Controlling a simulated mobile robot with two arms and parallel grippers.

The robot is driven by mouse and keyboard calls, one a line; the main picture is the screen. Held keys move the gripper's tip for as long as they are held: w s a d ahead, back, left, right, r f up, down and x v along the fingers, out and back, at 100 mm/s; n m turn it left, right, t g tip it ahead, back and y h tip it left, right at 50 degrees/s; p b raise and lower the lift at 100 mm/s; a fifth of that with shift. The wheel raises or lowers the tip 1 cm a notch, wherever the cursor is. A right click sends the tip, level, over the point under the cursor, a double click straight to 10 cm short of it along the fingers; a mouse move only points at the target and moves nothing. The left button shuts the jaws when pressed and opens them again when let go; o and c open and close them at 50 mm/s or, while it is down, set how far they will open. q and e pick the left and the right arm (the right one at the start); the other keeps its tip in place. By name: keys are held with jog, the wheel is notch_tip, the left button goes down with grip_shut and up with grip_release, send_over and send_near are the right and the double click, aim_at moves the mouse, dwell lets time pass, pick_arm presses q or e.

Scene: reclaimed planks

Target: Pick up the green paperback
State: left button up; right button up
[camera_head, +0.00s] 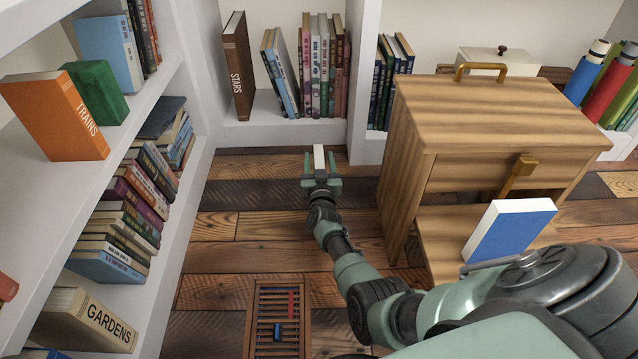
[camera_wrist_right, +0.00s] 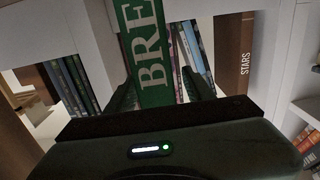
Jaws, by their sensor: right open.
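A green paperback (camera_wrist_right: 148,50) with the white letters "BRE" stands out in front of my right wrist camera, between the fingers of my right gripper (camera_wrist_right: 165,95). Its upper part runs out of that view and its lower end is hidden by the gripper body. In the head view my right gripper (camera_head: 320,170) is low in front of the back shelf, its fingers spread on either side of a narrow white strip (camera_head: 319,156), which looks like the book's page edge. I cannot tell whether the fingers touch the book. My left gripper is not in view.
Another green book (camera_head: 95,90) stands behind an orange "TRAINS" book (camera_head: 60,118) on the left shelf. A wooden cabinet (camera_head: 500,105) with a blue book (camera_head: 510,230) stands right of my arm. A floor grate (camera_head: 263,345) lies in front.

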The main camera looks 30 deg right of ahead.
jog(key=shift+w+d, duration=0.15)
jog(key=shift+w, duration=0.05)
grip_shut()
jog(key=shift+r, duration=0.1)
dwell(1.2)
